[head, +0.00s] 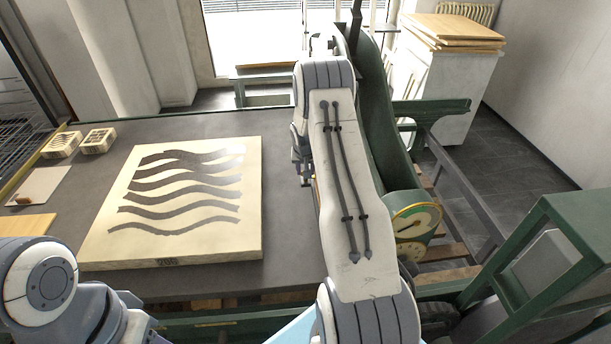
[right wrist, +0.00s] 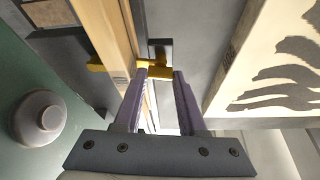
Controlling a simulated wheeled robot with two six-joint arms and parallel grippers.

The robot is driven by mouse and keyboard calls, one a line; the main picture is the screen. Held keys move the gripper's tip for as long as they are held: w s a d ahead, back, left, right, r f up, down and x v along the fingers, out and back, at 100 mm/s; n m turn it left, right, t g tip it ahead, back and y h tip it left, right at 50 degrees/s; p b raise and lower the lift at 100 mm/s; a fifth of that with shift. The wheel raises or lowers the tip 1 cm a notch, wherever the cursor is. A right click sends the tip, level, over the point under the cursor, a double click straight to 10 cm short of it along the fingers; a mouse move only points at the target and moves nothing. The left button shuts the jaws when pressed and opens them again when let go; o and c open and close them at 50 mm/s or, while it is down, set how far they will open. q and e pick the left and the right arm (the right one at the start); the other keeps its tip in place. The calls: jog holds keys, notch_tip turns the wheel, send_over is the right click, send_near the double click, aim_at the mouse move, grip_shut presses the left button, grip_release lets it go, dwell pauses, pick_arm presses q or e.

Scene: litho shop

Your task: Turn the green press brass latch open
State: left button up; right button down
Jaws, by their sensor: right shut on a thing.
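The brass latch (right wrist: 188,72) shows in the right wrist view as a yellow bar by a dark plate. My right gripper (right wrist: 161,76) is shut on the latch, with its two purple-grey fingers on either side of it. In the head view my right forearm hides the latch and most of this gripper. The green press (head: 383,125) stands behind and to the right of that arm. My left arm shows at the lower left of the head view, but its gripper does not.
A pale stone slab (head: 252,228) with dark wavy bands lies on the grey press bed (head: 290,152), left of my right arm. A round-faced gauge (head: 417,220) is right of the arm. A round knob (right wrist: 38,117) shows in the right wrist view.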

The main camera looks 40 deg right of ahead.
jog(key=m+b, duration=0.2)
jog(key=b, duration=0.2)
jog(key=m+g+h+b, duration=0.1)
jog(key=m+b, duration=0.1)
jog(key=b, duration=0.2)
jog(key=m+b, duration=0.1)
jog(key=b, duration=0.2)
jog(key=shift+w+a+f+m+g+b, duration=0.15)
jog(key=shift+f+m+g+b, duration=0.2)
jog(key=shift+m+g+b, duration=0.05)
jog(key=shift+r+m+g+h+b, duration=0.15)
jog(key=shift+m+g+h+b, duration=0.2)
jog(key=shift+m+b, duration=0.45)
jog(key=shift+w+r+m+g, duration=0.1)
jog(key=shift+m+g, duration=0.25)
jog(key=shift+m, duration=0.65)
jog(key=m+g, duration=0.1)
jog(key=m, duration=0.1)
jog(key=shift+r+m, duration=0.15)
jog(key=shift+m, duration=0.25)
jog(key=m+p, duration=0.1)
jog(key=m, duration=0.1)
jog(key=m+g+p, duration=0.1)
jog(key=m, duration=0.1)
jog(key=shift+w+g, duration=0.15)
jog(key=shift+g, duration=0.15)
jog(key=shift+p, duration=0.3)
jog(key=c, duration=0.8)
grip_release()
jog(key=shift+o, duration=0.2)
